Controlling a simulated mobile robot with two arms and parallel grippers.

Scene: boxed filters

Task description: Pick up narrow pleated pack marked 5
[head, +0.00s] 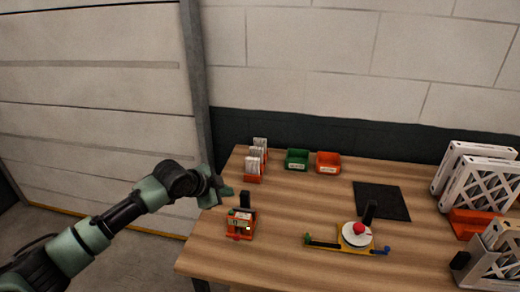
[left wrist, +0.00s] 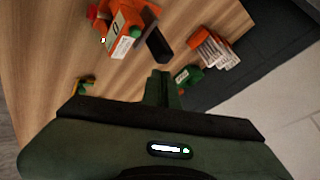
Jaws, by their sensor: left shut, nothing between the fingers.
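Several narrow white packs (head: 257,155) stand upright in an orange rack (head: 253,178) at the table's back left. They also show at upper right in the left wrist view (left wrist: 212,48). Their markings are too small to read, so I cannot tell which is marked 5. My left gripper (head: 222,190) is shut and empty, over the table's left edge, in front of and left of the rack, apart from it. Its fingers show closed together in the left wrist view (left wrist: 161,88). My right gripper is not in view.
A green bin (head: 297,159) and an orange bin (head: 328,162) stand right of the rack. An orange device (head: 240,226) with a black upright part is near the left edge. A dark mat (head: 381,201), a yellow fixture (head: 355,240) and large framed filters (head: 478,183) lie farther right.

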